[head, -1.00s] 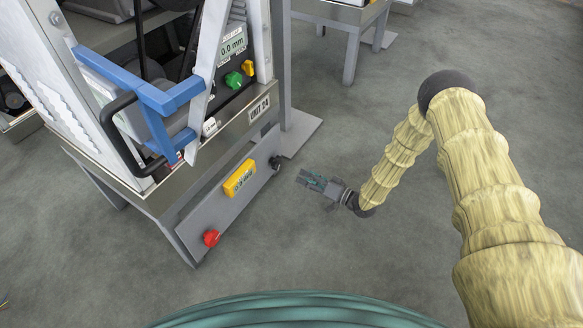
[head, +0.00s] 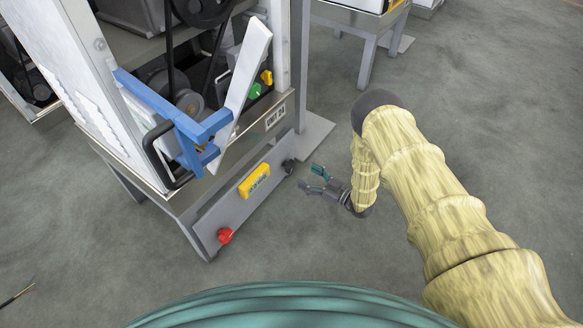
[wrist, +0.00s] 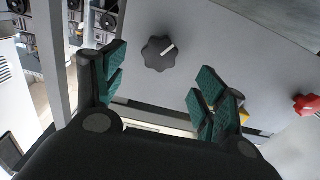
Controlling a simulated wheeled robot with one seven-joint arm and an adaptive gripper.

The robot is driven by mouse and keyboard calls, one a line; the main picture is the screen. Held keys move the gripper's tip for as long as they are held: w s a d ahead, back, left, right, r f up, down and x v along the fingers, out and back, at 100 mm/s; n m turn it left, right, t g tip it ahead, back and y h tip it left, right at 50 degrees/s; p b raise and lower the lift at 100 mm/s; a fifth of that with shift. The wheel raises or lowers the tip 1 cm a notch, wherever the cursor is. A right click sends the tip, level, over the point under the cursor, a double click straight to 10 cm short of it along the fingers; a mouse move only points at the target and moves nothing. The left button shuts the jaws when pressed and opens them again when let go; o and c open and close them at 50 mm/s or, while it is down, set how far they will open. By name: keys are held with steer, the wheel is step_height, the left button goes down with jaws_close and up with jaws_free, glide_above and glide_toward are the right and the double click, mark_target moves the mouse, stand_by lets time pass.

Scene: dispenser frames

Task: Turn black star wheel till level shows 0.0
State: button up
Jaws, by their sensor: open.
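The black star wheel (head: 288,166) sits at the right end of the grey lower panel, below the unit's table. In the wrist view the star wheel (wrist: 160,53) shows a white pointer line aimed up and right. My gripper (head: 310,178) is open and empty, just right of the wheel and facing it. In the wrist view its green-padded fingers stand apart on either side of the wheel, without visible contact. The level display is hidden now; a white slanted bar stands in front of that part of the unit. No reading shows.
A yellow labelled block (head: 254,180) and a red knob (head: 225,235) sit further left on the panel. A blue frame (head: 178,115) and white bar (head: 245,72) jut from the unit above. A grey foot plate (head: 315,132) lies behind.

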mark_target(292, 167)
steer(key=b+x, duration=0.2)
steer(key=x, duration=0.6)
steer(key=shift+w+a+b, duration=0.15)
steer(key=shift+b, duration=0.2)
steer(key=c, duration=1)
steer(key=shift+r, duration=0.1)
steer(key=shift+c, duration=0.2)
